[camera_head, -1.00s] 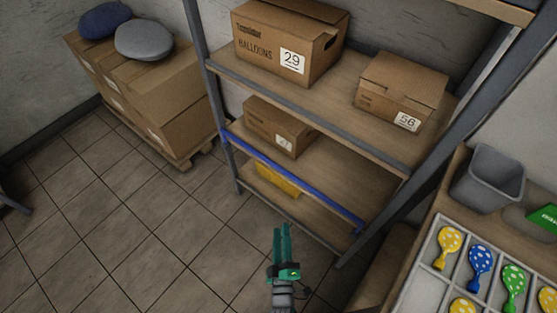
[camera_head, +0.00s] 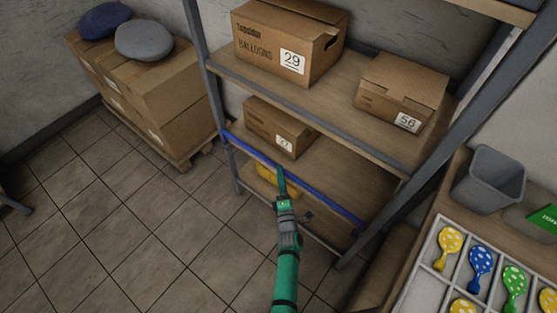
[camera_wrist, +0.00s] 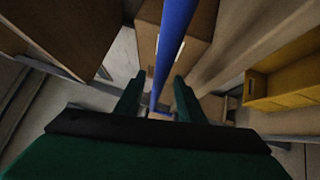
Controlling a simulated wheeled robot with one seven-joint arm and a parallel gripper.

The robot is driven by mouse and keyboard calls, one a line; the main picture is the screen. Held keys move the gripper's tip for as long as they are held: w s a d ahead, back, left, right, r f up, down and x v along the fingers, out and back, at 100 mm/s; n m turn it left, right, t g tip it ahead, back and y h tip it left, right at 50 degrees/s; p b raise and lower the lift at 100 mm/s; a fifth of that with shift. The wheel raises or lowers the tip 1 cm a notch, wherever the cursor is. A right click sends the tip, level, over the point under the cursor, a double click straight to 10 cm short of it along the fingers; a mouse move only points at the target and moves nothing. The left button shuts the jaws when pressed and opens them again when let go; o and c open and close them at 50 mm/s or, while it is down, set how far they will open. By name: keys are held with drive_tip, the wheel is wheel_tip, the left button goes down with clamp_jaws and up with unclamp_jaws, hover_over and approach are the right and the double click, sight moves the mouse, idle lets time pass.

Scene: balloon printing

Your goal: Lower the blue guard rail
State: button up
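The blue guard rail (camera_head: 325,197) runs slantwise across the front of the shelf rack, in front of the lower shelf. In the wrist view the blue rail (camera_wrist: 175,35) comes down the middle of the picture. My gripper (camera_head: 281,175) reaches up to the rail near its middle in the head view, hiding a short piece of it. In the wrist view my gripper (camera_wrist: 158,86) has its two green fingers apart, one on each side of the rail. Gaps show between the fingers and the rail. Whether the rail lies fully between the tips is hard to tell.
A carton (camera_head: 278,127) stands on the lower shelf behind the rail. A yellow bin (camera_wrist: 288,75) sits below, partly hidden by my gripper in the head view. Cartons 29 (camera_head: 285,45) and 56 (camera_head: 400,92) stand on the shelf above. The tiled floor (camera_head: 130,220) at left is clear.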

drive_tip(key=x, duration=0.7)
clamp_jaws()
